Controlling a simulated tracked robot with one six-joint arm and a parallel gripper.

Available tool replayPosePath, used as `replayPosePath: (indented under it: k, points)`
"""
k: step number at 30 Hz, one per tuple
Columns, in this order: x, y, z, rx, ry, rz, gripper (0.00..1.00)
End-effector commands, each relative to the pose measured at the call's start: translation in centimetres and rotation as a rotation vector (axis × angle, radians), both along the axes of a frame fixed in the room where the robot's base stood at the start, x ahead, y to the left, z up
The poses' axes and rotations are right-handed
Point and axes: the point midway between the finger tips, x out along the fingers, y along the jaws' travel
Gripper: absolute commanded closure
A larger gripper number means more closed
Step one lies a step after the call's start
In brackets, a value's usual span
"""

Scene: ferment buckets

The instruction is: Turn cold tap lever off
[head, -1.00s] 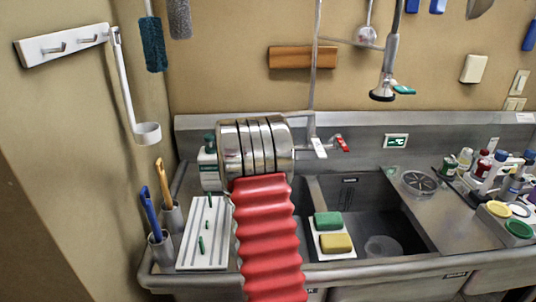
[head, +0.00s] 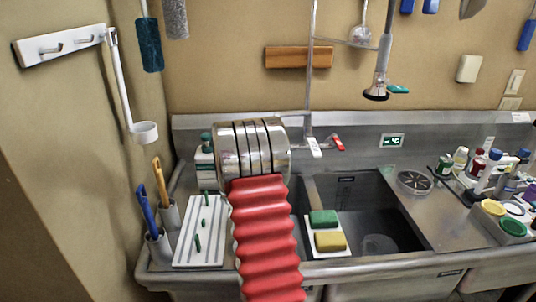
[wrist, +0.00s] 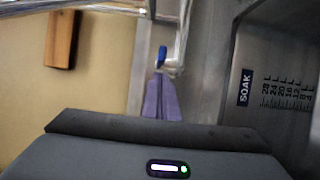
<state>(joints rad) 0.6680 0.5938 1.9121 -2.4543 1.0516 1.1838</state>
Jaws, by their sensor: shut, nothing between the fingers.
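In the wrist view my gripper (wrist: 161,76) shows as two tapered purple-grey fingers, shut together and empty. A small blue lever (wrist: 161,56) on the chrome tap (wrist: 181,35) lies just beyond the fingertips, in line with them. I cannot tell whether they touch. In the head view the tap has a red lever (head: 338,142) on the right and a pale, white piece (head: 314,147) beside it. My arm's chrome joint and red sleeve hide the blue lever and my gripper there.
The sink basin (head: 393,215) is right of my arm, with green and yellow sponges (head: 325,230) on its left edge. A spray head (head: 376,92) hangs above. A white rack (head: 200,250) and tool cups stand left. Bottles crowd the right.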

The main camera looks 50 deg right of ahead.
Motion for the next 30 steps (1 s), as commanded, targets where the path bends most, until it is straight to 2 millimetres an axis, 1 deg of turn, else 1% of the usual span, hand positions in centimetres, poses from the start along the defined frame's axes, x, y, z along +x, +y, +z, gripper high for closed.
replayPosePath:
  k: [3,5,6,15,21,25,30]
  points:
    - [1.2,1.3,-0.1,0.000,0.000,0.007,1.00]
    - [1.6,2.0,-0.1,0.000,0.001,0.009,1.00]
    - [1.1,2.6,0.0,0.000,0.001,0.008,1.00]
    - [-1.0,7.1,0.0,-0.001,0.001,0.012,1.00]
    - [-2.3,9.7,0.0,-0.001,0.001,0.012,1.00]
    - [-2.7,10.6,0.0,-0.001,0.001,0.013,1.00]
    - [-2.9,10.7,0.0,-0.001,0.001,0.012,1.00]
